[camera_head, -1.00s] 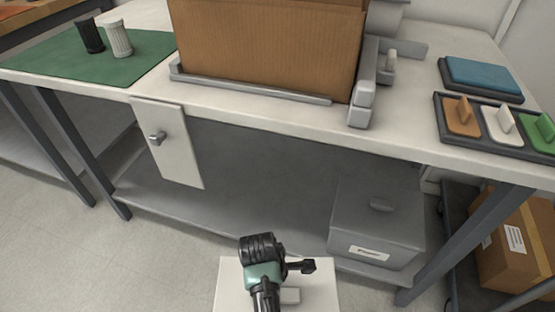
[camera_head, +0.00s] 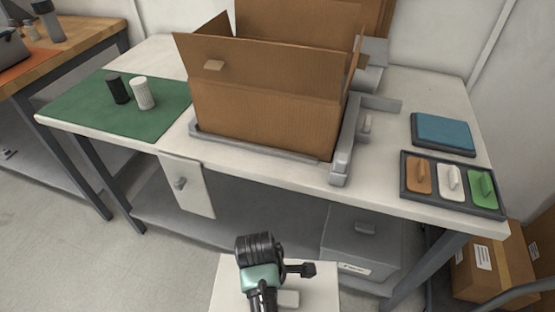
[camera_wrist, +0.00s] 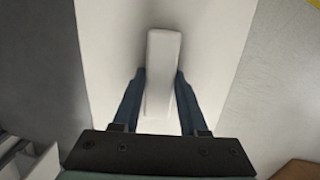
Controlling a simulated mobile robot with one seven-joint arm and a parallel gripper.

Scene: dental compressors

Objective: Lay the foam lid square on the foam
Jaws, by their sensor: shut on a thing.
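The foam lid (camera_head: 230,284) is a flat white panel low in the head view, in front of the bench. It fills the middle of the wrist view (camera_wrist: 215,45). My gripper (camera_wrist: 160,80) is shut on the lid's white grip block (camera_wrist: 164,50), with one blue finger on each side. In the head view my wrist covers part of the lid, and the block (camera_head: 289,299) shows beside it. The open cardboard box (camera_head: 265,115) stands on the bench with its flaps up. The foam is not seen; the box's front wall hides most of the inside.
A grey frame (camera_head: 262,146) borders the box on the bench. A green mat (camera_head: 85,108) with two cups lies at left. A tray (camera_head: 448,203) with coloured blocks and a blue pad (camera_head: 443,132) lie at right. A grey bin (camera_head: 362,240) sits on the lower shelf.

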